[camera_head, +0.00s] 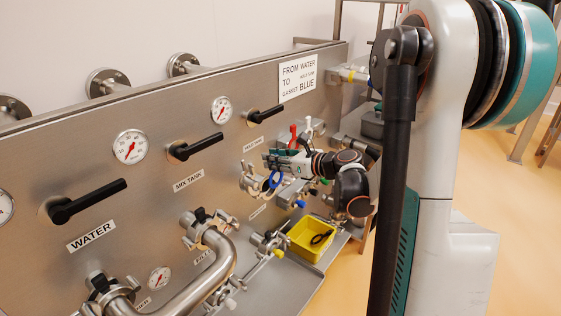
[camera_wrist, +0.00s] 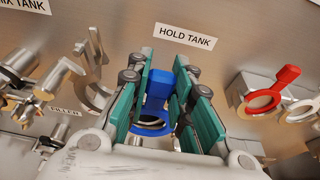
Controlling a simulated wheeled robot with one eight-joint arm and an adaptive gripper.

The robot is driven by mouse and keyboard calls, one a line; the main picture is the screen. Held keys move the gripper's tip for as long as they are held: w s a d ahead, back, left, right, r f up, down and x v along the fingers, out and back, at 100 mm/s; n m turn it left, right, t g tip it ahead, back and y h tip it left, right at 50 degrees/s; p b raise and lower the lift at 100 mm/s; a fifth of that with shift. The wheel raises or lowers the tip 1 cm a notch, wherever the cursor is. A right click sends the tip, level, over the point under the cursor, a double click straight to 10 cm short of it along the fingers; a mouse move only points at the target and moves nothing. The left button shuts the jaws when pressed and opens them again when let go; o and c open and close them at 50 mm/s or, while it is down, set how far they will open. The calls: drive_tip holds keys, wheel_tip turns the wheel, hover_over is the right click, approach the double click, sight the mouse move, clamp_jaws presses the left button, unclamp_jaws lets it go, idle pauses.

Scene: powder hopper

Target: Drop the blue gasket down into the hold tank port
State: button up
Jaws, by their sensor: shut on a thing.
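The blue gasket (camera_wrist: 157,92) is held by its tab between the green finger pads of my gripper (camera_wrist: 165,80) in the wrist view. Its ring (camera_wrist: 150,129) hangs below the tab, in front of the steel panel. In the head view the blue gasket (camera_head: 274,179) shows just below my gripper (camera_head: 281,162), close to the panel. The HOLD TANK label (camera_wrist: 185,36) is above the gasket in the wrist view. The hold tank port is mostly hidden behind my fingers and the gasket; I cannot tell whether the ring touches it.
An open clamp (camera_wrist: 95,70) is left of my fingers. A red gasket (camera_wrist: 270,96) and a white one (camera_wrist: 305,108) are on the right. In the head view a yellow bin (camera_head: 301,251) holds a dark item, and a bent pipe (camera_head: 203,280) projects from the panel.

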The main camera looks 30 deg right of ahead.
sight(266, 176)
drive_tip(key=shift+w+a+f+b, duration=0.2)
drive_tip(key=shift+w+f+b, duration=0.35)
drive_tip(key=shift+f, duration=0.15)
drive_tip(key=shift+w+a+f+b, duration=0.2)
drive_tip(key=shift+w+f+b, duration=0.4)
drive_tip(key=shift+f, duration=0.15)
drive_tip(key=shift+w+a+f+b, duration=0.2)
drive_tip(key=shift+w+f+b, duration=0.35)
drive_tip(key=shift+f, duration=0.15)
drive_tip(key=shift+f+b, duration=0.35)
drive_tip(key=shift+f, duration=0.1)
drive_tip(key=shift+w+a, duration=0.1)
drive_tip(key=shift+w, duration=0.1)
drive_tip(key=o, duration=0.9)
drive_tip(key=shift+o, duration=0.2)
drive_tip(key=v, duration=1.2)
